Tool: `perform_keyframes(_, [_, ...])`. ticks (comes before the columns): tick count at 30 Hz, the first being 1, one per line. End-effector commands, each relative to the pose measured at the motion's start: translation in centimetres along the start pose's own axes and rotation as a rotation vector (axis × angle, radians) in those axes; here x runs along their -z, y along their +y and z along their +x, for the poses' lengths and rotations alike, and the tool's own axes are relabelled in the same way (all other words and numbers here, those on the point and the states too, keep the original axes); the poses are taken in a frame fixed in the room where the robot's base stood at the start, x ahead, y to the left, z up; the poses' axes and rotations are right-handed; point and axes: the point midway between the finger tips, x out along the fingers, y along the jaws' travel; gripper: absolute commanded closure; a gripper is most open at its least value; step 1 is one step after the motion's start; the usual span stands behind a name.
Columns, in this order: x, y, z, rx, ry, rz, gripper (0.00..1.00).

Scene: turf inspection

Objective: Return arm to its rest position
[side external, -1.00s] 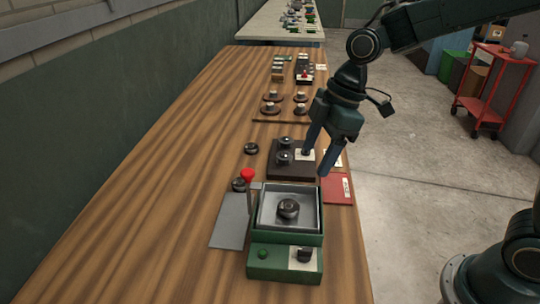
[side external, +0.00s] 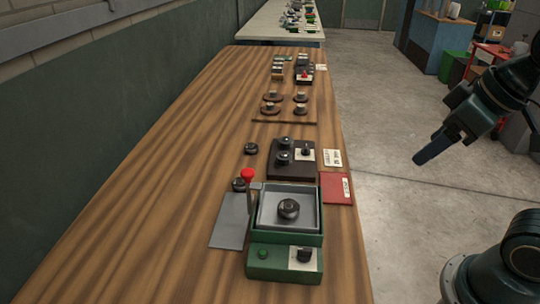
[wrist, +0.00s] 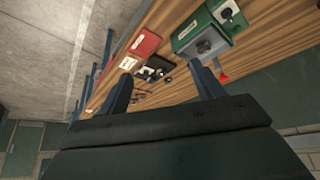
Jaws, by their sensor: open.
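My gripper (side external: 435,150) hangs over the concrete floor to the right of the wooden table (side external: 150,200), clear of everything on it. In the wrist view my gripper (wrist: 163,88) shows two dark fingers standing apart with nothing held between them. In the side view the fingers overlap, so the gap does not show there. The green device (side external: 285,262) with a grey tray and a dark round piece stands at the near end of the table. It also shows tilted in the wrist view (wrist: 190,33).
A dark block with knobs (side external: 300,170), a red booklet (side external: 336,188), a grey plate (side external: 230,222) and a red-topped lever (side external: 247,175) are on the table. Round dark pieces on a wooden board (side external: 285,121) lie farther back. Concrete floor (side external: 385,230) is open beside the table.

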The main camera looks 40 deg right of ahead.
Motion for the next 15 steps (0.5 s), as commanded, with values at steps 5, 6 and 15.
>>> perform_keyframes(5, [-1.4,0.5,-0.5,-0.021,0.023,0.083,0.34])
perform_keyframes(6, [-1.6,0.5,-0.5,-0.023,0.025,0.092,0.34])
perform_keyframes(15, [-1.7,0.6,-0.5,-0.025,0.025,0.100,0.34])
